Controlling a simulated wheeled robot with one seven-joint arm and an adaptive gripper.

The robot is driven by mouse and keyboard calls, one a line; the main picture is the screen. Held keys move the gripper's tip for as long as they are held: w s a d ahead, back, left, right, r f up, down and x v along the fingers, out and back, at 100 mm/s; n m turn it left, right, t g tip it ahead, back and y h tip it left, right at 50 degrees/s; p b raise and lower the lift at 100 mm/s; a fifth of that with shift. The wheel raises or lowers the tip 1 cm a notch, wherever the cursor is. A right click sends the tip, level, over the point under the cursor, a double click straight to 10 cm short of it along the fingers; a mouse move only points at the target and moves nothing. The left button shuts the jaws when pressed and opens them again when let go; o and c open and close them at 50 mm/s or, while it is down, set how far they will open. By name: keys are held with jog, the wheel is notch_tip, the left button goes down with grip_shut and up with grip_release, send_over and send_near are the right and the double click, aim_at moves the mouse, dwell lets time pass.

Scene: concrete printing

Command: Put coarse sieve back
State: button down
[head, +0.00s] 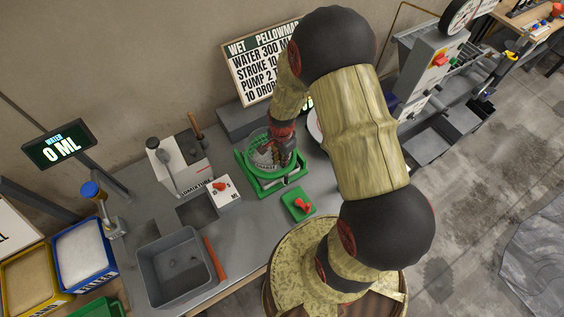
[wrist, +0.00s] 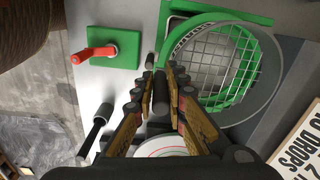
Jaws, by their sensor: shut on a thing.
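The coarse sieve (head: 262,154) is a round grey ring with a wire mesh. It sits over a green stand (head: 246,177) on the grey worktop in the head view. In the wrist view the sieve (wrist: 275,85) fills the right side, with green showing through and around its mesh. My gripper (head: 281,153) is at the sieve's right edge in the head view. In the wrist view my gripper's fingers (wrist: 162,82) are close together on the sieve's near side, shut on it. The exact grip point is hidden by the fingers. I cannot tell whether the sieve touches the stand.
A green plate with a red handle (head: 302,204) lies in front of the stand. A white round dish (wrist: 163,147) is beside my gripper. An admixture box (head: 185,165), a grey tub (head: 177,267) and a leaning sign (head: 256,62) are nearby.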

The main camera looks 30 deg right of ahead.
jog(key=shift+w+d+f, duration=0.15)
jog(key=shift+d+f, duration=0.1)
jog(key=shift+f, duration=0.05)
notch_tip(320, 180, down, 3)
jog(key=shift+w+d+f+p, duration=0.1)
jog(key=shift+w+f+p, duration=0.1)
jog(key=shift+p, duration=0.4)
jog(key=shift+s, duration=0.1)
jog(key=shift+f, duration=0.1)
jog(key=c, duration=1.8)
grip_release()
